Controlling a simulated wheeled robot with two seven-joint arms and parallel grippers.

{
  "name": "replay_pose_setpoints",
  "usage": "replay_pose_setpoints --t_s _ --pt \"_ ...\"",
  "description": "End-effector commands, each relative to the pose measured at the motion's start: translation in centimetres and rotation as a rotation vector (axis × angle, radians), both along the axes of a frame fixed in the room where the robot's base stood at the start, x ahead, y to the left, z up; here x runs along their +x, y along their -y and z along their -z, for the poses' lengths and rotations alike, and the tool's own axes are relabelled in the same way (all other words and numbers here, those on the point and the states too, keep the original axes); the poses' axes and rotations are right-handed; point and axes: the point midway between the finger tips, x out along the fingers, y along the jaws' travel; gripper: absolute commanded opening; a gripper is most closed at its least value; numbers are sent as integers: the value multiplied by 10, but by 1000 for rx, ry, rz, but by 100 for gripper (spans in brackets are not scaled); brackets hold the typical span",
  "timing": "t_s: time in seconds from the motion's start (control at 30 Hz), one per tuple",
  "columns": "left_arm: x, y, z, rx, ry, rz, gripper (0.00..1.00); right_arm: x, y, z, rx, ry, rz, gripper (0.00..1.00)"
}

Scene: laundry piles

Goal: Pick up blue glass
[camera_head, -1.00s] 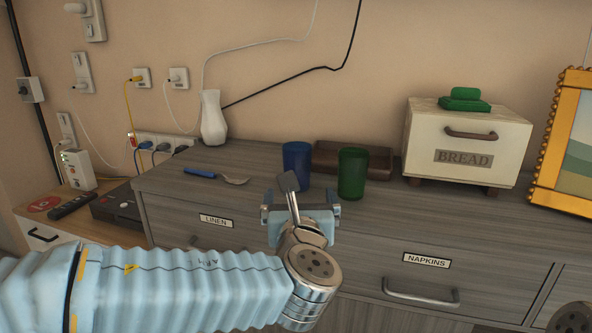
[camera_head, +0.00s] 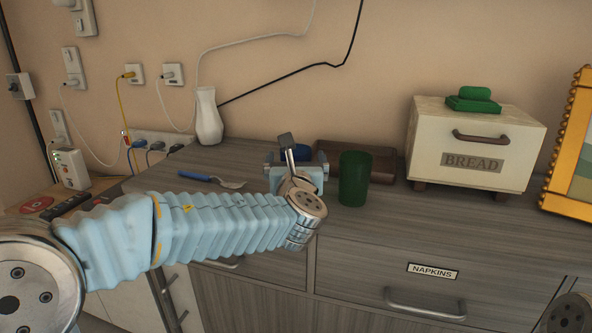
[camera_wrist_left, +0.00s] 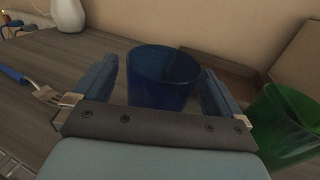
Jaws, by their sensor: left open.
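The blue glass (camera_wrist_left: 162,78) stands upright on the dresser top. In the left wrist view it sits between the two open fingers of my left gripper (camera_wrist_left: 162,88), with a gap visible on the right side. In the head view only a bit of the blue glass (camera_head: 303,153) shows behind my left gripper (camera_head: 297,165), which hides the rest. The left gripper is open at the glass, with no grip on it visible. My right gripper is not in view.
A green glass (camera_head: 354,178) stands close to the right of my left gripper. A brown tray (camera_head: 383,178) lies behind, with a bread box (camera_head: 474,143) farther right. A blue-handled fork (camera_head: 211,181) and a white vase (camera_head: 208,116) are to the left.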

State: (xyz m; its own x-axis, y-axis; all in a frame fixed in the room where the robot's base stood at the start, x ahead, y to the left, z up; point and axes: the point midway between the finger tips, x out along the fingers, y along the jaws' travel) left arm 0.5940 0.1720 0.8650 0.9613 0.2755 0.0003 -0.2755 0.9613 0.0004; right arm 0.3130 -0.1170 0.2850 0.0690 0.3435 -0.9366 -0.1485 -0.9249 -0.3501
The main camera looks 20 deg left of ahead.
Motion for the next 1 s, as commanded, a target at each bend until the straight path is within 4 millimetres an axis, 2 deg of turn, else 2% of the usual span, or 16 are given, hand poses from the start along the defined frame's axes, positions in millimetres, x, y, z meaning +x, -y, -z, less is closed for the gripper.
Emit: replay_pose_setpoints --t_s 0.13,0.37,0.47,0.8,1.0 --pt "17 -5 0 1 -1 -2 100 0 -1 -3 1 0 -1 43" --pt "19 -5 0 0 0 0 100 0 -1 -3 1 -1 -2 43" --pt "19 -5 0 0 0 0 88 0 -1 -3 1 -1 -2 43" --pt "19 -5 0 0 1 0 38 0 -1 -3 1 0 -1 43" --pt "19 -5 -1 -1 1 0 38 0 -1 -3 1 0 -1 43"
